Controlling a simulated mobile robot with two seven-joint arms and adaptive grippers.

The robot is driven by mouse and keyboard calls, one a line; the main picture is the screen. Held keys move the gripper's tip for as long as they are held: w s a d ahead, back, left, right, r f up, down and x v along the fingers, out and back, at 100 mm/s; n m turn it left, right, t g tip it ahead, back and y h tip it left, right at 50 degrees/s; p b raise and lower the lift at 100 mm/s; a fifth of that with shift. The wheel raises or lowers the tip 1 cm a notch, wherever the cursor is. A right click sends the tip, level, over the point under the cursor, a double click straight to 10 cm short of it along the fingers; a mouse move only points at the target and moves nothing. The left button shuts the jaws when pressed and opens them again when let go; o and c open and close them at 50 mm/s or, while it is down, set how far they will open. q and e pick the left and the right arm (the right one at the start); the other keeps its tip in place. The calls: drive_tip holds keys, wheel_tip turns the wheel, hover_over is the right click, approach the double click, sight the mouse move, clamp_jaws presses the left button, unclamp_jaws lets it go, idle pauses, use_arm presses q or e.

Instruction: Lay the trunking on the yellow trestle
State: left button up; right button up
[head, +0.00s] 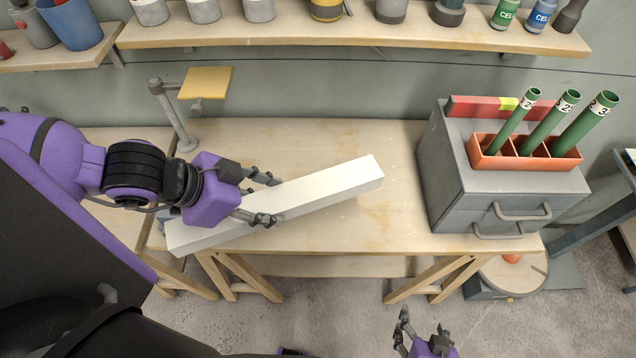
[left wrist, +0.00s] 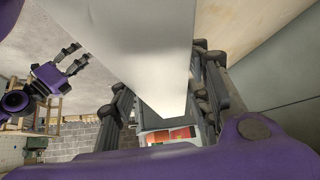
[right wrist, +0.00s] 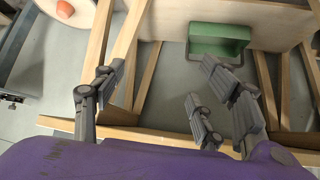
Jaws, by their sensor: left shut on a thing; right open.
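The trunking is a long white square bar (head: 330,188) in the head view. It slants over the left half of the bench, its near left end at the front edge; I cannot tell whether it touches the bench. My left gripper (head: 271,200) is shut around it, left of its middle. The trunking also fills the top middle of the left wrist view (left wrist: 150,50). The yellow trestle (head: 208,80) appears as a flat yellow top on a grey post behind my left gripper; its top is empty. My right gripper (head: 424,326) is open and empty, low in front of the bench.
A grey drawer cabinet (head: 470,205) stands on the bench's right end, bearing an orange holder (head: 484,163) with green tubes. A shelf (head: 350,33) with pots and cans runs along the wall. The bench middle (head: 405,215) is clear. A green bin (right wrist: 219,40) lies under the bench.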

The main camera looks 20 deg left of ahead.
sight(268, 199)
use_arm(q)
drive_tip(key=shift+w+d+f+b, duration=0.3)
drive_tip(key=shift+w+f+b, duration=0.15)
drive_tip(key=shift+w+f, duration=0.1)
drive_tip(key=shift+w+d+f+b, duration=0.3)
drive_tip(key=shift+w+f+b, duration=0.1)
drive_tip(key=shift+w+f, duration=0.1)
drive_tip(key=w+d+f+b, duration=0.1)
drive_tip(key=w+f+b, duration=0.1)
drive_tip(key=w+d+f+b, duration=0.1)
drive_tip(key=w, duration=0.2)
drive_tip(key=w+d+f+b, duration=0.1)
drive_tip(key=w+f+b, duration=0.1)
drive_tip(key=w, duration=0.1)
drive_tip(key=shift+d+f+b, duration=0.15)
drive_tip(key=shift+f+b, duration=0.15)
drive_tip(key=shift+b, duration=0.05)
drive_tip(key=shift+w+d+f, duration=0.1)
drive_tip(key=shift+w+f, duration=0.25)
drive_tip(key=shift+w+d+f, duration=0.15)
drive_tip(key=shift+w+f, duration=0.05)
drive_tip(key=shift+f, duration=0.05)
wheel_tip(268, 199, down, 3)
drive_tip(key=shift+f, duration=0.1)
use_arm(e)
wheel_tip(268, 199, down, 7)
drive_tip(key=s+d, duration=0.1)
drive_tip(key=s, duration=0.1)
drive_tip(key=shift+d+g, duration=0.35)
drive_tip(key=shift+g, duration=0.05)
